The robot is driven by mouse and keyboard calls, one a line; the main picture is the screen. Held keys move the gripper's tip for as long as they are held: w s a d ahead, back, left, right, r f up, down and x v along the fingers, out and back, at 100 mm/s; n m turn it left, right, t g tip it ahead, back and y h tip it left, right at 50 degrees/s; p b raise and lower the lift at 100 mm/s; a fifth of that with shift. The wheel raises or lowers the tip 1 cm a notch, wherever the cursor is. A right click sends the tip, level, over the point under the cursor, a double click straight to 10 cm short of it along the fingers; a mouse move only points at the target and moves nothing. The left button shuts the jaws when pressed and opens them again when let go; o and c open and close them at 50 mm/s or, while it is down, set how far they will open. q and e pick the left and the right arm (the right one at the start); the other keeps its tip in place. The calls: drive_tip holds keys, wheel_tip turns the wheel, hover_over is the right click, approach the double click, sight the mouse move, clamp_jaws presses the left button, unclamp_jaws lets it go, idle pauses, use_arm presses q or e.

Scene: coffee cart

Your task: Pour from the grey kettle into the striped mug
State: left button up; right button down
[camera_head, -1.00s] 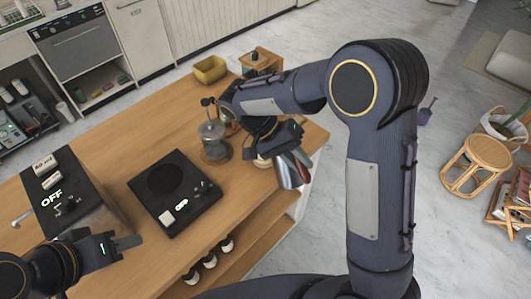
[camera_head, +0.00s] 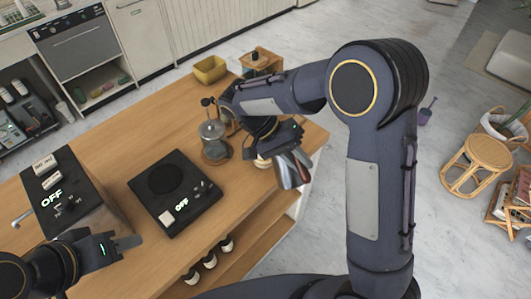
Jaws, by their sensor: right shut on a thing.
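My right gripper (camera_head: 293,147) is shut on the grey kettle (camera_head: 286,173) near the right end of the wooden table. The kettle looks tilted, its metal body below the fingers and a dark reddish part beside them. A small pale round thing (camera_head: 262,162) shows just left of the kettle, mostly hidden by my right gripper. It may be the striped mug, but I cannot make out stripes. I cannot tell whether anything flows from the kettle. My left gripper (camera_head: 133,242) is at the lower left, away from both, and its finger gap cannot be made out.
A glass pot (camera_head: 213,140) stands close left of my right gripper. A yellow bowl (camera_head: 210,69) and wooden box (camera_head: 262,60) are at the back.

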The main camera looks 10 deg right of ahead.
drive_tip(key=shift+f, duration=0.1)
drive_tip(key=shift+s+d+f+t+b, duration=0.1)
drive_tip(key=shift+s+f+t+b, duration=0.15)
drive_tip(key=shift+f+b, duration=0.35)
drive_tip(key=shift+s+d+f+t+b, duration=0.1)
drive_tip(key=shift+f+t+b, duration=0.15)
drive_tip(key=shift+b, duration=0.6)
drive_tip(key=shift+y, duration=0.3)
drive_tip(key=shift+a+r, duration=0.1)
drive_tip(key=shift+w+r+p, duration=0.15)
drive_tip(key=shift+r+p, duration=0.2)
drive_tip(key=shift+p, duration=0.4)
drive_tip(key=shift+w+r+g+p, duration=0.15)
drive_tip(key=shift+r+g+p, duration=0.25)
drive_tip(key=shift+p, duration=0.3)
drive_tip(key=shift+a+r, duration=0.1)
